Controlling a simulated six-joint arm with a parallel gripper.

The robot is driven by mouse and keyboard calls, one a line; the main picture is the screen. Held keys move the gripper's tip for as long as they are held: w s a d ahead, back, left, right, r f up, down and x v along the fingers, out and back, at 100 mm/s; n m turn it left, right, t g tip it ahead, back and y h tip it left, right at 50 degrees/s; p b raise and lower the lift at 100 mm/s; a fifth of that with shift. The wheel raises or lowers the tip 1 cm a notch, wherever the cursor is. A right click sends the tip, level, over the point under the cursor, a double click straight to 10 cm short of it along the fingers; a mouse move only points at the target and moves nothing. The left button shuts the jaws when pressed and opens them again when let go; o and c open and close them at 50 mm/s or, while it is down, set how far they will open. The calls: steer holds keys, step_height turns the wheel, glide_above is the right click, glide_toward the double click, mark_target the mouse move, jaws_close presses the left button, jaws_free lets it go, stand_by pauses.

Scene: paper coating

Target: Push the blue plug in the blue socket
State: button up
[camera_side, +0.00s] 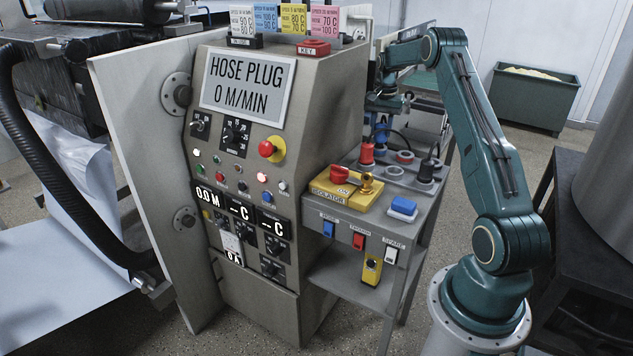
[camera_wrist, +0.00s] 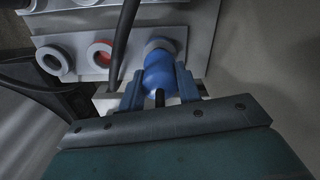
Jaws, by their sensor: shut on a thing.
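My gripper (camera_wrist: 159,76) is shut on the blue plug (camera_wrist: 158,82), with one finger on each side of it. In the wrist view the plug's far end meets a grey socket ring (camera_wrist: 161,45). The plug hides the ring's inside, so I cannot tell how deep it sits or the socket's colour.
A red plug (camera_side: 366,154) and a black plug (camera_side: 427,168) stand in the shelf (camera_side: 416,212). Open socket rings (camera_side: 404,157) lie between them. A dark cable (camera_wrist: 121,45) passes left of the blue plug. A yellow isolator box (camera_side: 346,189) and the control cabinet (camera_side: 300,130) stand close by.

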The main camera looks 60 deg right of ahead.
steer(key=shift+f, duration=1.05)
stand_by(0.4)
steer(key=o, duration=1.1)
steer(key=shift+r, duration=0.1)
step_height(320, 180, up, 14)
steer(key=shift+f, duration=0.2)
